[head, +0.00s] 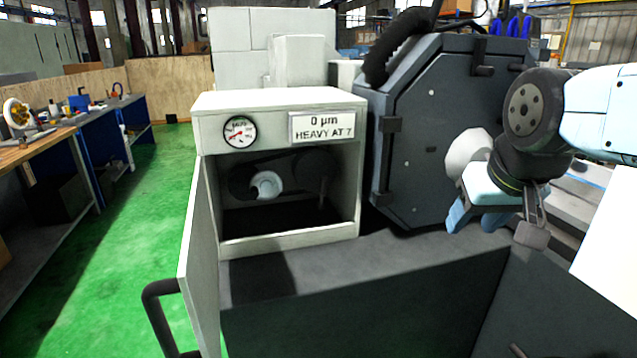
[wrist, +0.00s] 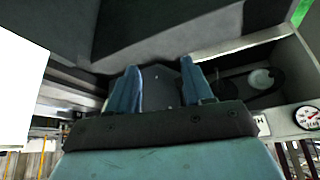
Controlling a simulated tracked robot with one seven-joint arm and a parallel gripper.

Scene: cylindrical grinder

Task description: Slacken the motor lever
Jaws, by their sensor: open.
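I cannot make out a motor lever for certain. A thin upright dark piece (head: 322,196) shows faintly inside the open cabinet (head: 290,243), and a short rod end (head: 517,350) shows at the bottom edge of the head view. My gripper (head: 475,221) is open, with blue fingers pointing down, to the right of the cabinet and in front of the dark machine guard (head: 425,130). In the wrist view my gripper (wrist: 160,68) has its two fingers apart with nothing between them.
The cabinet's door (head: 196,260) stands open at left, with a black handle (head: 160,315). Inside are a pale round hub (head: 266,185) and dark wheels. A gauge (head: 239,132) and a sign reading "0 µm HEAVY AT 7" (head: 331,126) are above. Green floor at left is clear.

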